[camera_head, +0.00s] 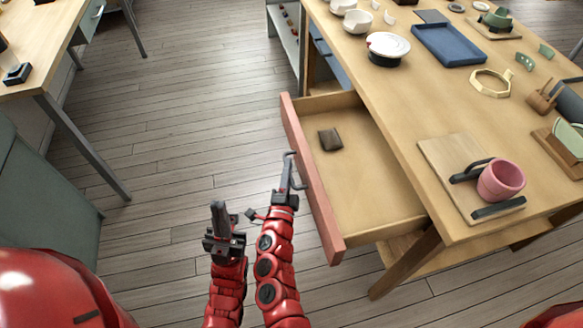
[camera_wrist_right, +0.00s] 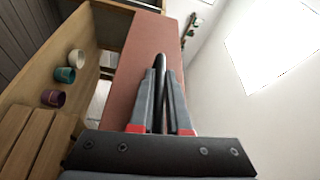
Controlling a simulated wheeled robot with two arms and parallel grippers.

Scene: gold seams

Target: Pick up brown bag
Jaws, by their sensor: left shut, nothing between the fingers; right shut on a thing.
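A small dark brown bag (camera_head: 330,139) lies flat inside the open drawer (camera_head: 360,205), toward its back left. The drawer has a pinkish-red front and juts out from the wooden table. My right gripper (camera_head: 287,180) is shut on the dark drawer handle (camera_head: 298,172), outside the drawer front. In the right wrist view, my right gripper's fingers (camera_wrist_right: 160,80) close around the dark handle bar (camera_wrist_right: 159,62) against the reddish front (camera_wrist_right: 140,65). My left gripper (camera_head: 219,212) is shut and empty, left of the right gripper, over the floor and apart from the drawer.
Another table (camera_head: 45,65) stands at the upper left. The floor (camera_head: 195,100) between them is clear.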

